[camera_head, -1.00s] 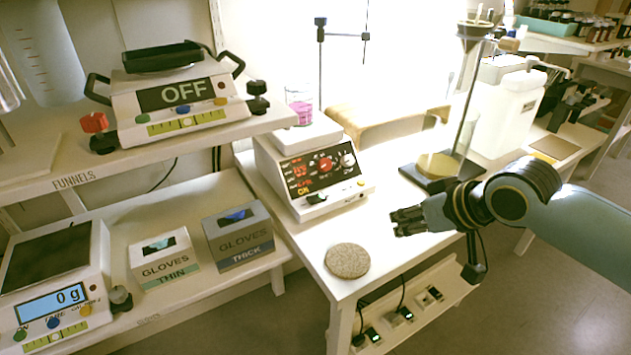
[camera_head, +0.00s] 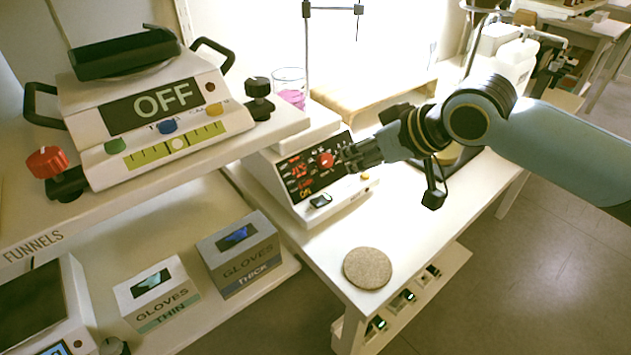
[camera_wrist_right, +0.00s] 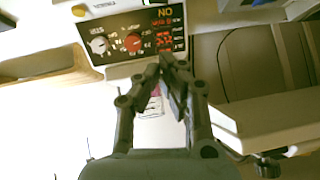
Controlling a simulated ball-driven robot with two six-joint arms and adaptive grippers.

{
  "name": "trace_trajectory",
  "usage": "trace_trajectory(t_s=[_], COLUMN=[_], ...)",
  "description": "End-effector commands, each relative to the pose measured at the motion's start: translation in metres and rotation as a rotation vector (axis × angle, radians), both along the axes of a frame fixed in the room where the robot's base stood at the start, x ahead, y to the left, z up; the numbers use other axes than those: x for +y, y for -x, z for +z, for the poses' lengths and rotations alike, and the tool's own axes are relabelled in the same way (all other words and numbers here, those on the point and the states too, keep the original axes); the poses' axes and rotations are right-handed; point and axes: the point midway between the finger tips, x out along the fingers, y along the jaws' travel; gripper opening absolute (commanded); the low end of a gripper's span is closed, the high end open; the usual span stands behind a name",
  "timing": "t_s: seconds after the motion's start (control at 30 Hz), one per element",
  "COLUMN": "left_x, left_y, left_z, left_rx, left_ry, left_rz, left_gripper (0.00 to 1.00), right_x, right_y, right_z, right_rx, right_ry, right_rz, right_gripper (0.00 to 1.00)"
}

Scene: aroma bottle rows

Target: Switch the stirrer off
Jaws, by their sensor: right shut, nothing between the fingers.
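The stirrer (camera_head: 290,190) is a white box with a dark front panel on the bench. The panel has lit red digits, a red knob (camera_head: 326,160) and the word ON. A dark rocker switch (camera_head: 320,200) sits at its lower front edge. A beaker of pink liquid (camera_head: 290,92) stands on top. My right gripper (camera_head: 348,156) is shut and empty in front of the panel's right side, covering the white knob in the head view. In the wrist view the panel is upside down, with the white knob (camera_wrist_right: 98,44) visible and the fingertips (camera_wrist_right: 172,66) beside the panel's edge. Contact cannot be told.
A scale-like device reading OFF (camera_head: 165,100) stands on the left shelf, with a red knob (camera_head: 47,162). Glove boxes (camera_head: 157,297) (camera_head: 238,255) sit on the lower shelf. A round cork mat (camera_head: 367,268) lies on the bench front. The bench between mat and stirrer is clear.

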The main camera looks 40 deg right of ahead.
Motion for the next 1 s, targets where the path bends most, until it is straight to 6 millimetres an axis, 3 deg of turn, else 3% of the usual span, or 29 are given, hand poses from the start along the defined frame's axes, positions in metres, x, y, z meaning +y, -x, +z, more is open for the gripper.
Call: trace_trajectory(t_s=[0.17, 0.33, 0.57, 0.77, 1.0], left_x=[0.000, -0.001, -0.002, -0.002, -0.002], left_y=[0.020, 0.016, 0.001, 0.001, 0.006], left_z=[-0.002, -0.005, -0.013, -0.019, -0.022], left_rx=[0.030, 0.025, 0.001, 0.001, 0.009], left_ry=[0.000, 0.000, 0.002, 0.002, 0.002], left_rz=[0.001, 0.001, 0.001, 0.001, 0.001], left_gripper=[0.40, 0.40, 0.40, 0.40, 0.40], right_x=[0.000, 0.002, 0.010, 0.017, 0.021], right_y=[-0.001, -0.012, -0.044, -0.073, -0.069], right_z=[-0.001, -0.012, -0.045, -0.074, -0.104], right_rx=[0.000, -0.002, -0.001, 0.001, 0.001], right_ry=[-0.001, -0.004, -0.006, -0.004, -0.001], right_rz=[-0.001, -0.004, -0.004, -0.001, -0.001], right_gripper=[0.00, 0.00, 0.00, 0.00, 0.00])
